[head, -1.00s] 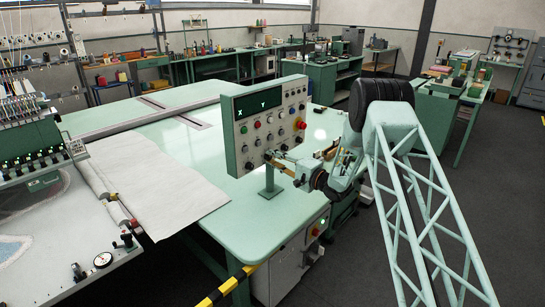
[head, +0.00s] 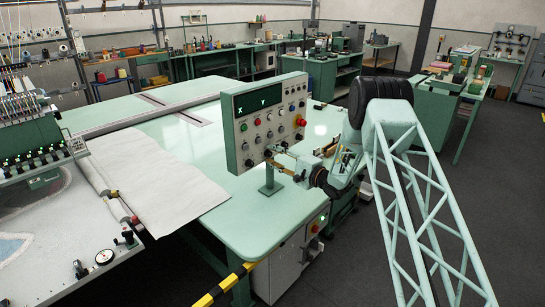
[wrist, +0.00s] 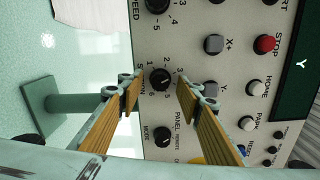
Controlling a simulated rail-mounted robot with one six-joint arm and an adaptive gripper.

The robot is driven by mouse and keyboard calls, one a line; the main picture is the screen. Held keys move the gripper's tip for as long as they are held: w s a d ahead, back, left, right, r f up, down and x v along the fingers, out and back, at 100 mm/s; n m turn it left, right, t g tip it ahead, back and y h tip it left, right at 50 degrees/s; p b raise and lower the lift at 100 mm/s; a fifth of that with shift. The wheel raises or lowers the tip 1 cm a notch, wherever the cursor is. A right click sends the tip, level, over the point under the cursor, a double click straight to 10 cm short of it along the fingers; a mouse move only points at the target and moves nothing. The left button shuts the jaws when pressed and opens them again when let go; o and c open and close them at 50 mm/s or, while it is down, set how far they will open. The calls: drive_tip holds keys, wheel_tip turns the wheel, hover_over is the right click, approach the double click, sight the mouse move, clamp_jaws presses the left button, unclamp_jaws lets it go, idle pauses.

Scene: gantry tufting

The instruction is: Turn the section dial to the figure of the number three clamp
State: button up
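The control panel (head: 243,140) stands on a post on the green table, with my gripper (head: 284,160) close in front of its lower part. In the wrist view the panel appears turned sideways. A small black dial (wrist: 160,79) ringed by figures shows between the two fingers of my gripper (wrist: 160,90). The fingers are open, one on each side of the dial, with a gap visible to both. The figure 3 is by the right finger. The dial's name is partly hidden, and I cannot read its pointer surely.
A MODE dial (wrist: 162,136) and a SPEED dial (wrist: 157,4) flank this dial. Grey buttons (wrist: 213,44) and a red button (wrist: 266,44) are close by on the right in the wrist view. White cloth (head: 155,185) lies on the table, left of the panel.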

drive_tip(key=shift+d, duration=0.15)
drive_tip(key=v, duration=1.1)
drive_tip(key=shift+s+d, duration=0.25)
drive_tip(key=shift+s, duration=0.1)
drive_tip(key=shift+w+r, duration=0.1)
idle(0.4)
